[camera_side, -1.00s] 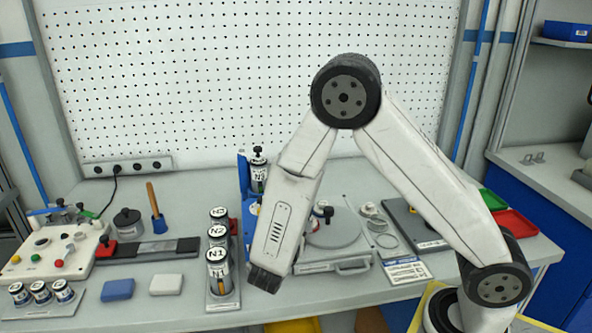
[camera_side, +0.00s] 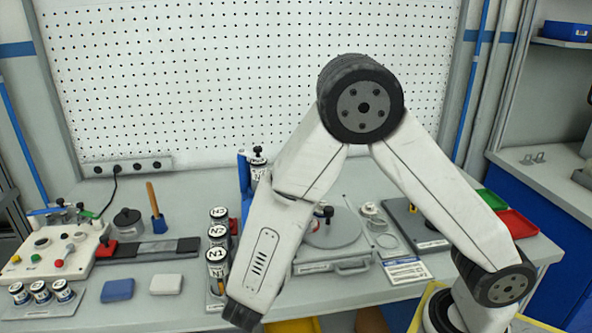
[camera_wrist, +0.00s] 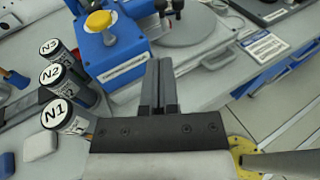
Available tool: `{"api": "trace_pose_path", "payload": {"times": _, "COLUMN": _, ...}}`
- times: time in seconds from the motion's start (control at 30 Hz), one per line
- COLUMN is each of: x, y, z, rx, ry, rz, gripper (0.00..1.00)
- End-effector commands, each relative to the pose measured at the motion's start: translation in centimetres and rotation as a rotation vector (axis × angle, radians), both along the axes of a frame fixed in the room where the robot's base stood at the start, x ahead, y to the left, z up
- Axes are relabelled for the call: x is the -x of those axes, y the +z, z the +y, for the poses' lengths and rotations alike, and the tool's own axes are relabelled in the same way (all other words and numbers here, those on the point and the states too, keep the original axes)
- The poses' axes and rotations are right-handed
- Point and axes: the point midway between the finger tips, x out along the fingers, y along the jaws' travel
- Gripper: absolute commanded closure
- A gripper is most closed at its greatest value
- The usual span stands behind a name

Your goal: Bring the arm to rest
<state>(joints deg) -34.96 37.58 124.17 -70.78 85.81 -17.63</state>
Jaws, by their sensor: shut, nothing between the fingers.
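My gripper (camera_wrist: 159,80) shows in the wrist view with its two dark fingers together and nothing between them. It is above the front part of the bench, to the right of the labelled canisters. In the side view my arm is bent, with its dark wrist end low at the bench's front edge; the fingers themselves cannot be made out there.
Canisters N1 (camera_wrist: 66,116), N2 (camera_wrist: 66,80) and N3 (camera_wrist: 60,52) stand left of my gripper. A round grey plate (camera_side: 331,233) sits behind my arm. Open floor (camera_wrist: 285,110) lies to the right.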

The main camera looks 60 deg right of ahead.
Motion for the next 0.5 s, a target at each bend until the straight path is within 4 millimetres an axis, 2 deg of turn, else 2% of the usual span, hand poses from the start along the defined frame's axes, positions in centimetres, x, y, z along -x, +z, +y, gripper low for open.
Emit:
{"api": "trace_pose_path", "payload": {"times": 0.27, "x": 1.6, "y": -0.6, "z": -1.9, "rx": -0.135, "ry": -0.128, "rz": -0.01, "gripper": 1.0}}
{"api": "trace_pose_path", "payload": {"times": 0.5, "x": 5.4, "y": -2.4, "z": -4.3, "rx": -0.471, "ry": -0.437, "rz": -0.094, "gripper": 1.0}}
